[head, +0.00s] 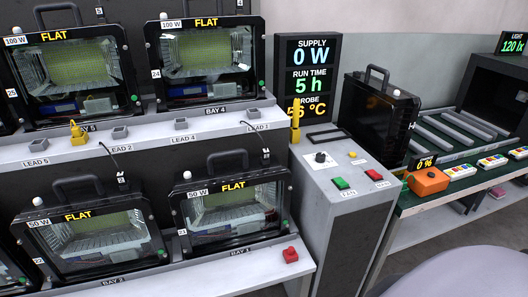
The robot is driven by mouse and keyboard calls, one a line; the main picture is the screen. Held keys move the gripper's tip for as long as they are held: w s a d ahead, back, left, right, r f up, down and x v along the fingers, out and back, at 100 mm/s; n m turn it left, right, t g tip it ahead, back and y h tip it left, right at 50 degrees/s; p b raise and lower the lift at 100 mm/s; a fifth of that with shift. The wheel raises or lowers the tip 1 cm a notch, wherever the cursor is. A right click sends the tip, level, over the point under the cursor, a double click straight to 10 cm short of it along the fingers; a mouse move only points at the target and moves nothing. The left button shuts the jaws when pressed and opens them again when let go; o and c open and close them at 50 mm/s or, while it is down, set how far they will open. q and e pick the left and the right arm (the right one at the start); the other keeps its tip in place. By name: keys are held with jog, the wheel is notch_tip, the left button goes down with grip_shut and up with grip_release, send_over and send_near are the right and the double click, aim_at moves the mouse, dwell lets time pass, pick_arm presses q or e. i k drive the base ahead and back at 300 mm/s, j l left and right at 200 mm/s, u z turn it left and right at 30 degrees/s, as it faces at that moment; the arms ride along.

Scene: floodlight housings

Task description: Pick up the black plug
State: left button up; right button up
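I cannot clearly make out a black plug. A thin black lead (108,151) hangs at the shelf edge by the LEAD 2 label, and another short black lead (248,125) lies by the label at the right end of the shelf. Any plug on them is too small to tell. A yellow plug (77,134) stands on the upper shelf near LEAD 5. A red plug (290,255) sits on the lower shelf right of BAY 1. Neither of my grippers is in view.
Floodlight housings marked FLAT stand on the upper shelf (150,136) and lower shelf. A grey console (345,197) with green and red buttons stands right of them, below a SUPPLY 0 W display (308,65). A black housing (378,118), an orange box (428,181) and a roller bench are farther right.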

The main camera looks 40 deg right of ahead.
aim_at(265, 153)
jog(key=l+z, duration=0.1)
jog(key=z, duration=1.4)
